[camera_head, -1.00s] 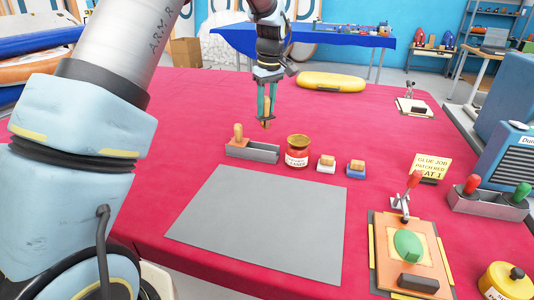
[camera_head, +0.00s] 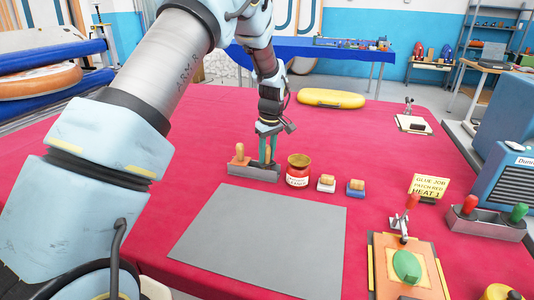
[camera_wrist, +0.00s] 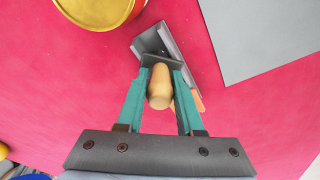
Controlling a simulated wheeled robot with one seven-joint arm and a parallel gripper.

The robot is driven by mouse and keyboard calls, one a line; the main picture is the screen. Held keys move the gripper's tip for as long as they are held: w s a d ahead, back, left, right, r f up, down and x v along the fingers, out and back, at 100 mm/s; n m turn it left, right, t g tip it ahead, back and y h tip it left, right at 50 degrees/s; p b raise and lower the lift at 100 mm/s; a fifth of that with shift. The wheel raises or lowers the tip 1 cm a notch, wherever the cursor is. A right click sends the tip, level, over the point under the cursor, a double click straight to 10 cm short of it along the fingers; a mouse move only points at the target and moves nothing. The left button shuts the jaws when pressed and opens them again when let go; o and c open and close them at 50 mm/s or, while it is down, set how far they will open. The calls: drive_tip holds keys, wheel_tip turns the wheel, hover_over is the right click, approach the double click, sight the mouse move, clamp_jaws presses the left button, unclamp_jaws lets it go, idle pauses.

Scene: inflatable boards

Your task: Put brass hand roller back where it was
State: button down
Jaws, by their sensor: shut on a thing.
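The brass hand roller shows mostly as its pale wooden handle, in the head view (camera_head: 267,155) and in the wrist view (camera_wrist: 160,88). My gripper (camera_head: 267,159) is shut on this handle, with a green finger on each side. The gripper also shows in the wrist view (camera_wrist: 160,78). It is over the right part of a grey open holder (camera_head: 252,173), which also shows in the wrist view (camera_wrist: 172,42). The roller's lower end is hidden, so I cannot tell whether it touches the holder. Another tool with an orange wooden handle (camera_head: 238,155) stands in the holder's left part.
A red-labelled jar (camera_head: 298,172) stands close right of the holder. Two small wooden-topped blocks, one white-based (camera_head: 326,184) and one blue-based (camera_head: 356,188), are farther right. A flat grey sheet (camera_head: 262,237) lies in front. The red table is clear behind the holder.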

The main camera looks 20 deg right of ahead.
drive_tip(key=shift+f, duration=0.45)
drive_tip(key=c, duration=0.5)
unclamp_jaws()
drive_tip(key=shift+c, duration=0.2)
drive_tip(key=shift+r, duration=0.1)
